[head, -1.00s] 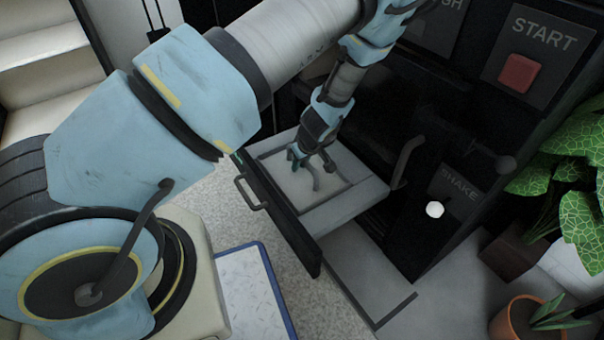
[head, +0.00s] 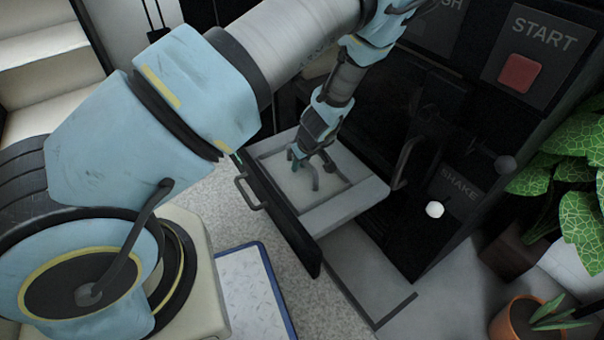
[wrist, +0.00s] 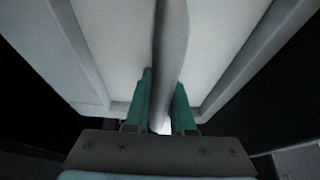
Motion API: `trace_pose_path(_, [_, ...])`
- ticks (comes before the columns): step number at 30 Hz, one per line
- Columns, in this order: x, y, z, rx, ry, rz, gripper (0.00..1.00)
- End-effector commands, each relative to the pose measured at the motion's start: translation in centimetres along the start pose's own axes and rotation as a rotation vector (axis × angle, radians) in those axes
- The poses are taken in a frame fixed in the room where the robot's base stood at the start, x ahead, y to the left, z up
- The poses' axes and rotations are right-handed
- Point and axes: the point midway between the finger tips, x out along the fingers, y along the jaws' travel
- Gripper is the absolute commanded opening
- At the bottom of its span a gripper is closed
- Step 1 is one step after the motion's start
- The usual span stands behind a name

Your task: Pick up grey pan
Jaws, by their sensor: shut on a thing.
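The grey pan (head: 342,209) is a shallow, light grey rectangular tray. It lies in the pulled-out drawer of the black machine in the head view. Its raised, arched handle (head: 315,178) stands over the middle of its floor. My gripper (head: 303,160) reaches down over the pan and is shut on the handle. In the wrist view the handle (wrist: 171,45) runs between the two green fingers (wrist: 160,105), with the pan's pale floor and rims (wrist: 245,60) on both sides. I cannot tell whether the pan is clear of the drawer.
The drawer's dark front (head: 285,222) has a bar handle (head: 246,192). The black machine (head: 450,110) with a red START button (head: 520,73) stands close behind and right. A blue-edged white board (head: 250,290) lies on the floor. Plants (head: 565,185) stand at the right.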

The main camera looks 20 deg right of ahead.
Motion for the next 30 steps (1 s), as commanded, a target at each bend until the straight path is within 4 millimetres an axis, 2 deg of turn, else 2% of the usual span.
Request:
trace_pose_path(7, [-0.1,0.0,-0.1,0.0,0.001,0.0,0.0])
trace_pose_path(11, [-0.8,0.0,-0.4,0.0,0.001,0.001,0.0])
trace_pose_path(21, [-7.1,0.1,-3.0,-0.003,0.001,0.004,0.0])
trace_pose_path(25, [-8.7,0.1,-3.6,-0.002,0.001,0.002,0.0])
trace_pose_path(30, [-9.7,0.1,-4.1,-0.001,0.001,0.002,0.0])
